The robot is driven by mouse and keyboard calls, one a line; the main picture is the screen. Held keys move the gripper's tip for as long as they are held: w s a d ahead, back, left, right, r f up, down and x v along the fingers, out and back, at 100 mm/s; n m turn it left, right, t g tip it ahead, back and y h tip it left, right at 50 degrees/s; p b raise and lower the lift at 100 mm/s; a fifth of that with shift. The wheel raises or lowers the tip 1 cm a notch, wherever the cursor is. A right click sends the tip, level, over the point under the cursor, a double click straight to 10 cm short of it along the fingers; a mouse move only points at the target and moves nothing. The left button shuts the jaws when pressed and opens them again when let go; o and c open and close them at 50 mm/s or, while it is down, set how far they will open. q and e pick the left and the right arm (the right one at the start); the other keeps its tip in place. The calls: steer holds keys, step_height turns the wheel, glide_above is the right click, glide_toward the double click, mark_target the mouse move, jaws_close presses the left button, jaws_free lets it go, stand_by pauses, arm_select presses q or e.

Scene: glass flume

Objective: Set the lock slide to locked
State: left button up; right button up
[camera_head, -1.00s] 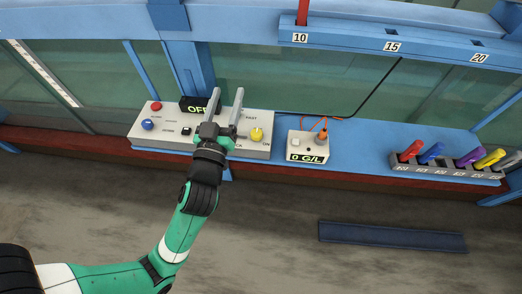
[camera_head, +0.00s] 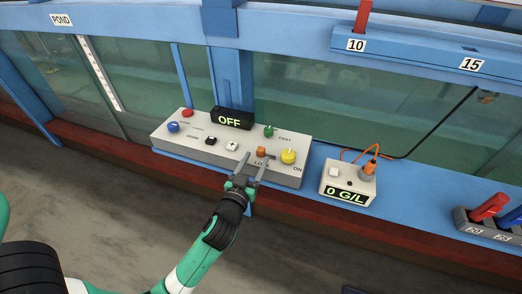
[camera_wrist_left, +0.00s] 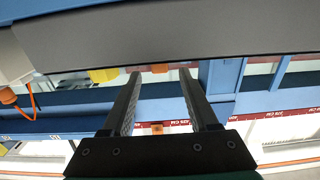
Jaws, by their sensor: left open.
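The control panel (camera_head: 180,145) is a grey box with buttons and knobs on the blue ledge. The lock slide appears to be the small orange block (camera_head: 261,151), above a partly hidden label starting "LO". Its setting cannot be read. My left gripper (camera_head: 255,155) is open at the panel's front, its fingertips close to the orange block on either side in the picture. In the left wrist view, an orange piece (camera_wrist_left: 159,68) shows between the open fingertips (camera_wrist_left: 160,72). Contact cannot be told. My right gripper is not in view.
A yellow knob (camera_head: 288,156) sits just right of the orange block, and a green knob (camera_head: 268,131) behind it. A black display (camera_head: 232,118) reads OFF. A meter box (camera_head: 347,183) with an orange cable stands to the right. Coloured handles (camera_head: 490,206) stand farther right.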

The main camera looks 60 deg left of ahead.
mark_target(259, 152)
arm_select(q)
steer(key=x, duration=0.5)
steer(key=shift+w+a, duration=0.15)
jaws_close()
stand_by(1.2)
